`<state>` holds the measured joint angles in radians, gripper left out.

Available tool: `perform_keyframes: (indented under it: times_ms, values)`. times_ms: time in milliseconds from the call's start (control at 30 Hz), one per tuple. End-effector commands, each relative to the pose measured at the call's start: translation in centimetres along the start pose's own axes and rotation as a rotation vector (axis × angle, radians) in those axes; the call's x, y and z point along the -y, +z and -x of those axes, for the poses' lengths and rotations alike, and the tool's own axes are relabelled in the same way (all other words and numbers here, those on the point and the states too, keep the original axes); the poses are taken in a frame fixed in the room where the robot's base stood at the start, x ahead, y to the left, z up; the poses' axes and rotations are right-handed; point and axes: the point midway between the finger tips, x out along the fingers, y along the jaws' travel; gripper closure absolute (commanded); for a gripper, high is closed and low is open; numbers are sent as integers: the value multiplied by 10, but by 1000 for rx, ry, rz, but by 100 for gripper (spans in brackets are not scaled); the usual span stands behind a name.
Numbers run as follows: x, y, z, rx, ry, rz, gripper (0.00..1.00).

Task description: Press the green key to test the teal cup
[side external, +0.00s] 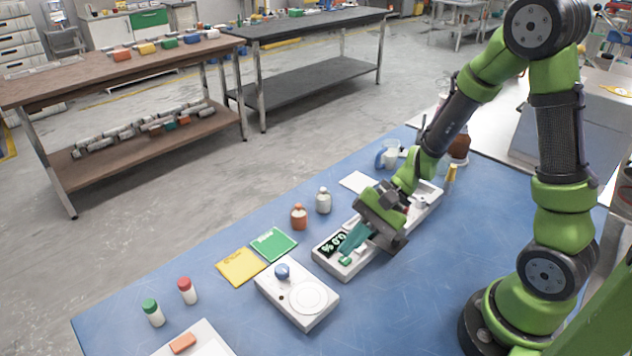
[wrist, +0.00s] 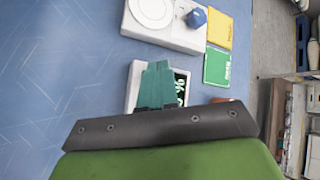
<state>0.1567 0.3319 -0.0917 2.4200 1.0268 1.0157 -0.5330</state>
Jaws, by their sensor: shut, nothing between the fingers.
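A long white device (side external: 338,272) lies on the blue table with a black display (side external: 333,243) showing pale digits. A small green key (side external: 345,261) is on its near end. My gripper (side external: 347,252) has teal fingers, shut together and empty. It points down over the device, with its tips right by the green key; I cannot tell whether they touch it. In the wrist view the fingers (wrist: 157,68) cover part of the device (wrist: 134,80) and its display (wrist: 181,86), and the key is hidden. I cannot make out a teal cup in either view.
A white scale-like unit (side external: 297,312) with a blue knob (side external: 282,271) stands nearby. Green (side external: 273,244) and yellow (side external: 241,266) cards lie beside it. An orange-brown bottle (side external: 299,217) and a pale bottle (side external: 323,201) stand behind the device. The front right tabletop is clear.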

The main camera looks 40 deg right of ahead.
Motion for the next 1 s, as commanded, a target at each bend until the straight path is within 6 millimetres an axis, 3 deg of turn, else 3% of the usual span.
perform_keyframes:
  times_ms: [1000]
  values:
    - [-4, -4, -6, 0, 0, 0, 100]
